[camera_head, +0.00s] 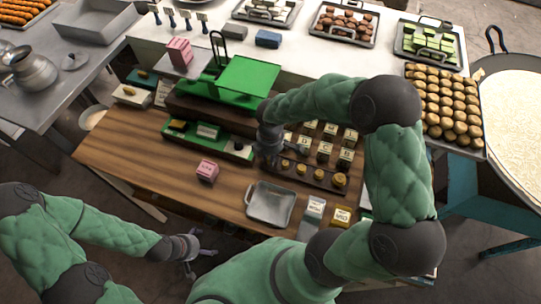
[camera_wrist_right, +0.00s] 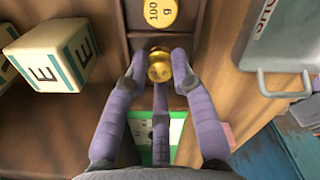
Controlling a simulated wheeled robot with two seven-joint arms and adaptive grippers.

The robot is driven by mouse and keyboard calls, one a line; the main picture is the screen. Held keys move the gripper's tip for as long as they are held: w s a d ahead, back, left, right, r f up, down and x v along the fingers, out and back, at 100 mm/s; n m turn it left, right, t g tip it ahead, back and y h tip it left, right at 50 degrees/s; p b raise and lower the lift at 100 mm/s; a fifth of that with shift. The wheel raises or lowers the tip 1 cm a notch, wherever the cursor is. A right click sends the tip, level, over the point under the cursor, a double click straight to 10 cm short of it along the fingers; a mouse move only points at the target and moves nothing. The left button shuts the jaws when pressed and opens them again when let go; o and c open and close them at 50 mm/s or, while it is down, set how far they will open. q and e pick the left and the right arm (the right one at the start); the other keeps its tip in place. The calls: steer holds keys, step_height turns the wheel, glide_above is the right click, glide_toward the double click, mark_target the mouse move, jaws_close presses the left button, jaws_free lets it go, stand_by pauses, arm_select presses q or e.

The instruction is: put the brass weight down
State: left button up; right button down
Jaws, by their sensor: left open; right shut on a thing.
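My right gripper (camera_head: 270,158) is at the left end of the dark weight rack (camera_head: 318,184). In the right wrist view, its purple fingers (camera_wrist_right: 159,75) are closed around a small brass weight (camera_wrist_right: 159,64). The weight is over or in the rack's end compartment; I cannot tell whether it touches the bottom. In the head view the gripper hides it. A brass weight marked 100 g (camera_wrist_right: 160,12) stands in the neighbouring compartment. Other brass weights (camera_head: 340,180) stand along the rack to the right. My left gripper (camera_head: 190,252) is open and empty, in front of the table.
Lettered blocks (camera_head: 323,151) stand behind the rack; one marked E (camera_wrist_right: 45,55) is close to my right fingers. A green scale (camera_head: 248,80) stands behind left.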

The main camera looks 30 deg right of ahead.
steer(key=c, duration=1)
jaws_free()
steer(key=shift+c, duration=0.2)
steer(key=shift+r, duration=0.4)
step_height(320, 180, up, 12)
steer(key=p, duration=0.2)
steer(key=shift+f, duration=0.25)
stand_by(0.8)
